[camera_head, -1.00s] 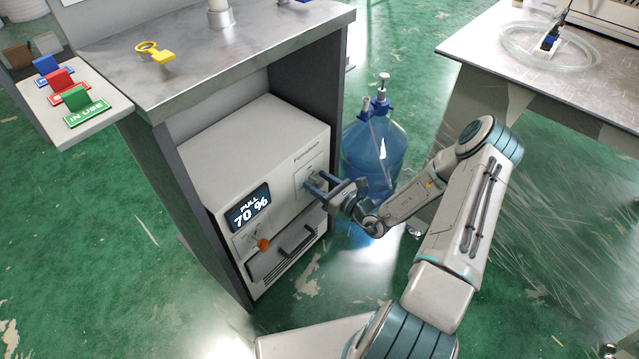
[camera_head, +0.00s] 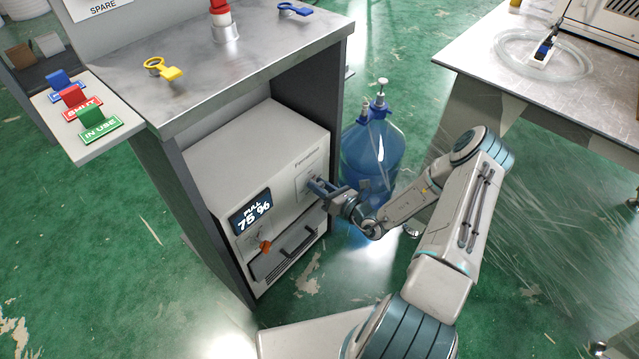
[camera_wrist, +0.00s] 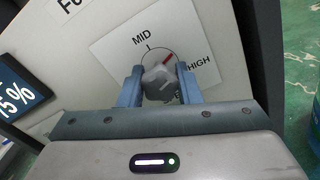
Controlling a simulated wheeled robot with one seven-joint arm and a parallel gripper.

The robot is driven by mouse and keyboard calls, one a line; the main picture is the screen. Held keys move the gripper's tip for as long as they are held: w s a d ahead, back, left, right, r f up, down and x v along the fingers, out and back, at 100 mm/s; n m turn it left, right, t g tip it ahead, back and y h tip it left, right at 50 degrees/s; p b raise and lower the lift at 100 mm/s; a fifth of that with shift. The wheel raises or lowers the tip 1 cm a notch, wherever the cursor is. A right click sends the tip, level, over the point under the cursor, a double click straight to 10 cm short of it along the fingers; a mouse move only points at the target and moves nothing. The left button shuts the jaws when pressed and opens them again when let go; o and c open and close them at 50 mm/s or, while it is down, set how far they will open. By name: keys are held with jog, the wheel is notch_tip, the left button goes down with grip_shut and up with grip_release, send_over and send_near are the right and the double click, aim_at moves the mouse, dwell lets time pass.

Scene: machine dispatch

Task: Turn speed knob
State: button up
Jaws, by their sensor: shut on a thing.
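The speed knob (camera_wrist: 160,84) is a grey knob on a white plate with MID and HIGH marks, seen in the wrist view. Its red pointer line lies between MID and HIGH. My gripper (camera_wrist: 158,88) is shut on the knob, one blue-grey finger on each side. In the head view my gripper (camera_head: 314,186) reaches the upper right of the machine's front and hides the knob. The white machine (camera_head: 250,150) stands inside the bench. Its display (camera_head: 251,212) reads PULL 75 %.
An orange-red knob (camera_head: 265,246) and a dark handle (camera_head: 287,252) are lower on the machine. A blue bottle (camera_head: 372,155) stands right of the bench, close behind my gripper. Another table (camera_head: 500,55) is at the right.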

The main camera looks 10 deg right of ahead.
jog(key=o, duration=1)
jog(key=shift+c, duration=0.2)
jog(key=shift+s, duration=0.1)
jog(key=p+v, duration=0.2)
jog(key=v, duration=1.1)
jog(key=shift+s+d, duration=0.3)
